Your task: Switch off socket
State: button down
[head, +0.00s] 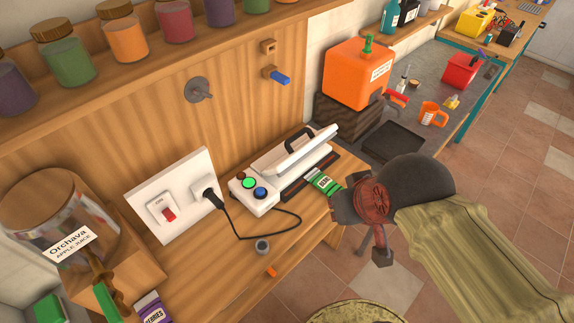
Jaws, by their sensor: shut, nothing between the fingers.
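The white socket plate (143,187) is fixed to the wooden back wall at the left. My gripper (382,258) is shut and empty, pointing down past the front edge of the counter. It is well to the right of the socket and apart from it. My dark wrist hides part of the counter's right end.
A black cord (245,237) runs from the plug to the white sealer (262,192) with green and blue buttons. A green packet (323,182) lies by it. A juice dispenser (65,225) stands left of the socket. Jars line the shelf above.

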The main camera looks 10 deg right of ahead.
aim_at(167, 213)
jog(key=u, duration=1.3)
